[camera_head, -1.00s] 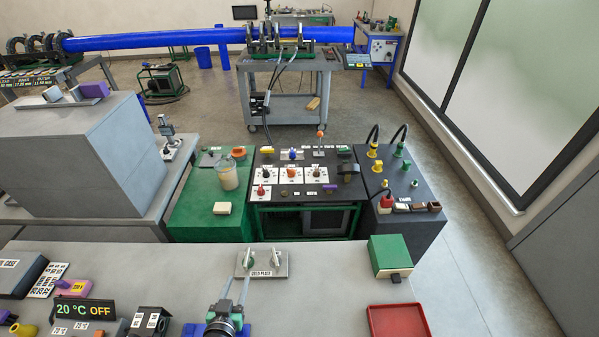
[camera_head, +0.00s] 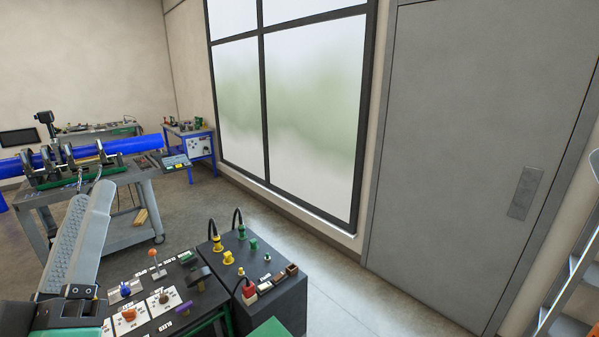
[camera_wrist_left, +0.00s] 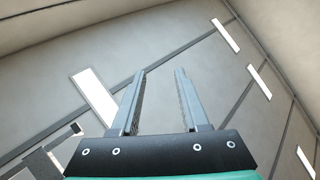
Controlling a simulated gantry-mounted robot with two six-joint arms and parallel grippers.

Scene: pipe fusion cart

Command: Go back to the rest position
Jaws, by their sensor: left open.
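My left gripper (camera_head: 92,192) rises into the lower left of the head view, its pale grey fingers pointing up in front of the cart and the control panel. In the left wrist view its two fingers (camera_wrist_left: 160,73) stand apart with nothing between them, against the ceiling and its lights. It is open and empty. My right gripper is in neither view.
A grey cart (camera_head: 152,208) carries the clamp machine with a blue pipe (camera_head: 135,144). A black control panel (camera_head: 140,275) and a dark cabinet (camera_head: 285,308) with colored connectors stand nearer. A grey door (camera_head: 460,150) and a ladder (camera_head: 570,285) are at right.

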